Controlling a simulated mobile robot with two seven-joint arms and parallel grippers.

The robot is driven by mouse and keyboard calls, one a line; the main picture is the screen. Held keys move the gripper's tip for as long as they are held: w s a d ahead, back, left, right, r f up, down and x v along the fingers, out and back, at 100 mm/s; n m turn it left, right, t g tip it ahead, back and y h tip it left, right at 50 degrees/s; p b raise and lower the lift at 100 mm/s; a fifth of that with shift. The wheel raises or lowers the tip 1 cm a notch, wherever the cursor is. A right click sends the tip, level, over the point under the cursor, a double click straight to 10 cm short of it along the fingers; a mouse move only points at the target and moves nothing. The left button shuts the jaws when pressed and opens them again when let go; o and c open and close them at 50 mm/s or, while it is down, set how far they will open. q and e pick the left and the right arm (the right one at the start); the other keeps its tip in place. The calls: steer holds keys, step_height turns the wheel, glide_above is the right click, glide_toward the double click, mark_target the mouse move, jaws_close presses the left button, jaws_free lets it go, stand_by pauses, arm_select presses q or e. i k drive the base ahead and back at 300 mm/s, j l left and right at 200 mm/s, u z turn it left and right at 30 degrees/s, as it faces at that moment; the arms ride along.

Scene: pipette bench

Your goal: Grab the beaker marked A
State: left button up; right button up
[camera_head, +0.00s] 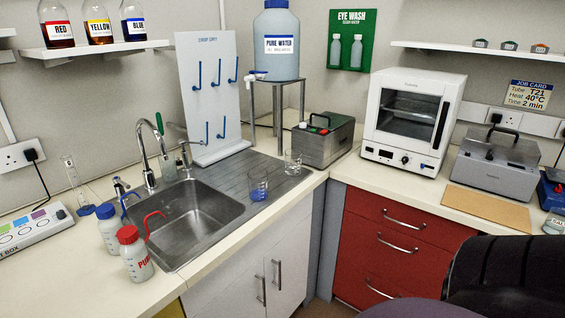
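Two glass beakers stand upright near the sink. One beaker with blue at its bottom (258,186) is on the ribbed steel draining board (225,177), right of the basin. A second, clear beaker (293,162) stands farther back and to the right, near the grey metal box. I cannot read a letter A on either beaker at this size. Neither of my grippers is in view, so I cannot see where they are relative to the beakers.
A sink (195,220) with a tap (150,155) lies left of the beakers. A red-capped bottle (136,258) and a blue-capped bottle (110,232) stand at its left. A grey metal box (323,140) is behind the clear beaker. A dark rounded shape (510,280) fills the lower right corner.

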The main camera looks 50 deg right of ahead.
mark_target(292, 157)
steer(key=z, duration=1.7)
